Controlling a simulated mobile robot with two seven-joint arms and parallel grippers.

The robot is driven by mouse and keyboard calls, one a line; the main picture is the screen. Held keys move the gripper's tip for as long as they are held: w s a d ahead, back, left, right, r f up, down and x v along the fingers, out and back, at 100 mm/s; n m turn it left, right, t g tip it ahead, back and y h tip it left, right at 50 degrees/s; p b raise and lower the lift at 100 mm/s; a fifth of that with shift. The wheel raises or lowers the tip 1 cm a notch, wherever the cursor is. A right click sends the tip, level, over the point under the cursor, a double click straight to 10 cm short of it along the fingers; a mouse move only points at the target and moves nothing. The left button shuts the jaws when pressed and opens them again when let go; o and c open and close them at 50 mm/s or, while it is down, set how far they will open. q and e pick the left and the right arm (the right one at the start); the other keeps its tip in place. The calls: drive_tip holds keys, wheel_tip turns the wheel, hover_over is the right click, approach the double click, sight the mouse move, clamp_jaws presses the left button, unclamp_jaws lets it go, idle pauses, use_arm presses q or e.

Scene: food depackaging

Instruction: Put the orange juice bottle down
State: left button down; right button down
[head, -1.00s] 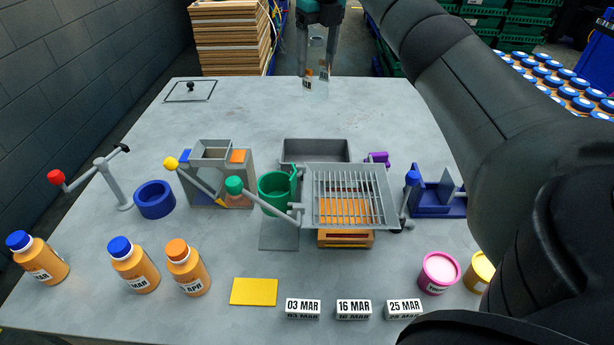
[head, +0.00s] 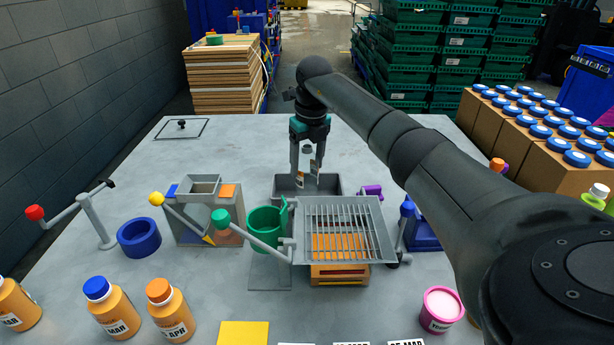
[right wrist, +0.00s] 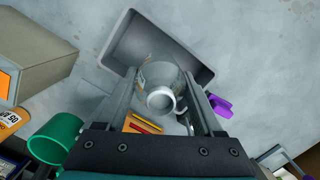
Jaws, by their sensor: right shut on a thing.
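My right gripper (head: 307,172) is shut on a clear, see-through bottle (head: 308,161), uncapped and with an orange-and-white label. In the right wrist view, the bottle (right wrist: 161,80) is between the fingers, its white neck toward the camera. No orange juice is visible in it. It is at the grey open bin (head: 333,190) behind the grate; whether it touches the bin floor I cannot tell. Full orange bottles stand front left: one blue-capped (head: 112,312), one orange-capped (head: 172,312), one cut off at the edge (head: 15,305). My left gripper is not in view.
The metal grate (head: 345,230) stands in front of the bin, with a green cup (head: 265,228) to its left and a purple handle (head: 371,191) to the right. The table's back left is mostly clear.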

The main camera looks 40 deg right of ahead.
sight(307, 175)
drive_tip(key=shift+f, duration=1.8)
drive_tip(key=shift+f, duration=0.15)
unclamp_jaws()
drive_tip(key=r, duration=0.4)
drive_tip(key=s+r+p, duration=0.1)
drive_tip(key=r, duration=0.7)
drive_tip(key=shift+s+a+r, duration=0.1)
drive_tip(key=shift+s+a, duration=0.05)
drive_tip(key=shift+s, duration=0.1)
drive_tip(key=shift+r, duration=0.1)
